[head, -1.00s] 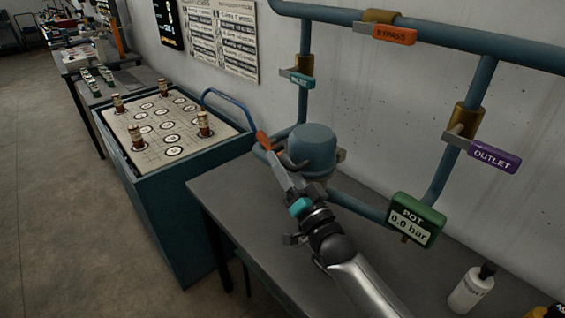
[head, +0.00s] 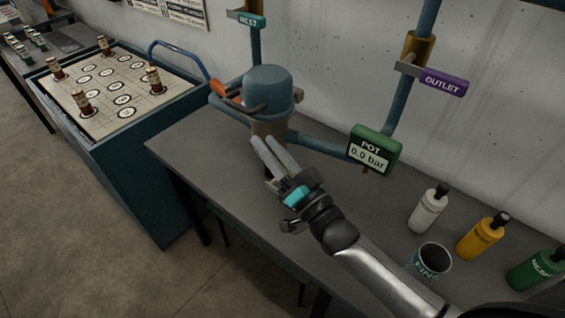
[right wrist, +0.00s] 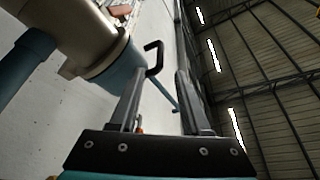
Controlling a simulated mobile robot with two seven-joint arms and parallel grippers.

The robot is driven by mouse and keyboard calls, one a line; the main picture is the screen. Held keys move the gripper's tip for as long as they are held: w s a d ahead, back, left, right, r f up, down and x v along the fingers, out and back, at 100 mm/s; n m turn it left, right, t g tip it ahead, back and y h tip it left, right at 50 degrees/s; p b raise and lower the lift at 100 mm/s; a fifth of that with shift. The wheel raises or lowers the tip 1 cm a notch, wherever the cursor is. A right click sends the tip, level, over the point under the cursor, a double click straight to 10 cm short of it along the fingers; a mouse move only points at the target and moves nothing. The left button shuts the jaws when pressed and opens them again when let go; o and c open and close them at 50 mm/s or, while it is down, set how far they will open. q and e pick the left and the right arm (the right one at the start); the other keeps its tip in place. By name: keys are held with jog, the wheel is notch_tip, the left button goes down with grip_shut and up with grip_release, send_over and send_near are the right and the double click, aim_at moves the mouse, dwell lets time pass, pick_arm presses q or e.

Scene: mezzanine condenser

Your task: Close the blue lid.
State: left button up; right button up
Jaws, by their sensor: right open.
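The pot has a rounded blue lid (head: 268,88) on top, with a dark curved handle on its left side; it stands on a brownish pot body (head: 268,128). Whether the lid sits fully down I cannot tell. My right gripper (head: 265,141) is open and empty, its two fingers pointing up toward the pot body just below the lid and partly covering it. In the right wrist view, the fingers (right wrist: 161,80) are apart, with the lid (right wrist: 122,70) and its dark handle (right wrist: 154,58) close beyond the left finger. My left gripper is not in view.
A green pot gauge (head: 374,150) reads 0.0 bar on the pipe. An orange lever grip (head: 217,88) is left of the lid. White (head: 429,208), yellow (head: 481,236) and green (head: 535,268) bottles and a cup (head: 430,262) stand at right. The bench's left part is clear.

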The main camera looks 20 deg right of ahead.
jog(key=shift+v, duration=2.15)
